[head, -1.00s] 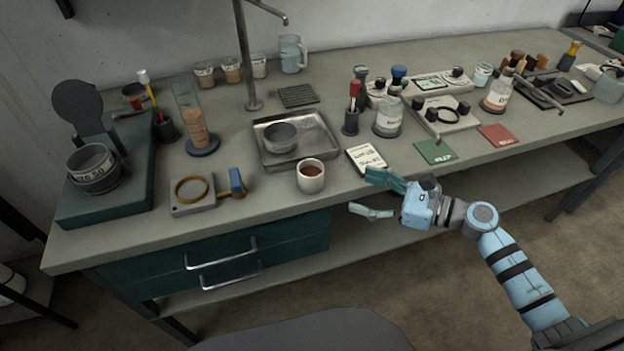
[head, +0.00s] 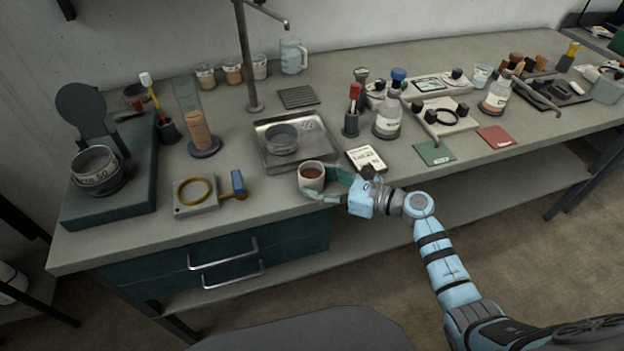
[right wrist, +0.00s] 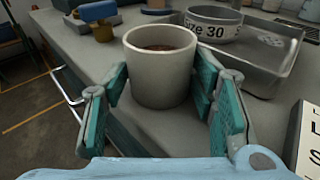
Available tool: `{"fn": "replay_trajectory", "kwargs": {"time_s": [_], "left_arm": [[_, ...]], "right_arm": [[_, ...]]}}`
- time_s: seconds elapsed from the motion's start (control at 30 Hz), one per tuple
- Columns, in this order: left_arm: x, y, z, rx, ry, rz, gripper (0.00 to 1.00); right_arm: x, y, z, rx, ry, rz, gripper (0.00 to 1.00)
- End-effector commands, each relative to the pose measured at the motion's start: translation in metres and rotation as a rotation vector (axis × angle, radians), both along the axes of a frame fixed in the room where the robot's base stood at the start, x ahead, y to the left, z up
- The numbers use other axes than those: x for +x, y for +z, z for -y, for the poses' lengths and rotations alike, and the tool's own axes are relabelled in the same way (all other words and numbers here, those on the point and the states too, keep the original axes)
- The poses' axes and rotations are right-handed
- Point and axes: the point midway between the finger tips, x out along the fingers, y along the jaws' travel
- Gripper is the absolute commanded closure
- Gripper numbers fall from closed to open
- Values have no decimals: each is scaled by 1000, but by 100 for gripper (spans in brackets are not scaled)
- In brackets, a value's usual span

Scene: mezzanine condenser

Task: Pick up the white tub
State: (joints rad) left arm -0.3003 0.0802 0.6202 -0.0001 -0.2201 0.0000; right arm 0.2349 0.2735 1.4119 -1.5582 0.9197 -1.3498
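The white tub (head: 311,174) holds a brown content and stands upright near the front edge of the bench, in front of the metal tray. In the right wrist view the tub (right wrist: 160,75) stands between the teal fingers. My right gripper (head: 322,184) reaches in from the right with its fingers around the tub. In the right wrist view my right gripper (right wrist: 160,97) is open, and a gap seems to show between the fingers and the tub's sides. My left gripper is not in view.
The metal tray (head: 323,153) with a grey bowl (head: 282,139) sits just behind the tub. A white label card (head: 367,159) lies to the right. A grey block with a yellow ring (head: 196,194) lies to the left. The bench's front edge is close by.

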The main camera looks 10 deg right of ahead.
Motion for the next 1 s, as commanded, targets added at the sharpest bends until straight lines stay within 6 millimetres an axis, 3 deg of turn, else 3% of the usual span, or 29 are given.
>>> {"fn": "replay_trajectory", "kwargs": {"time_s": [0.03, 0.13, 0.17, 0.63, 1.0], "left_arm": [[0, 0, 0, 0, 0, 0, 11], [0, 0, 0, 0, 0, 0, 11], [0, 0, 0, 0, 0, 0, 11], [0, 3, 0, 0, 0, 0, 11], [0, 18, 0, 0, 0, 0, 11]], "right_arm": [[0, 0, 0, 0, 0, 0, 62], [0, 0, 0, 0, 0, 0, 78], [0, 0, 0, 0, 0, 0, 79], [0, 9, 0, -2, 0, 2, 79], [0, 55, 0, -2, 1, 4, 79]]}}
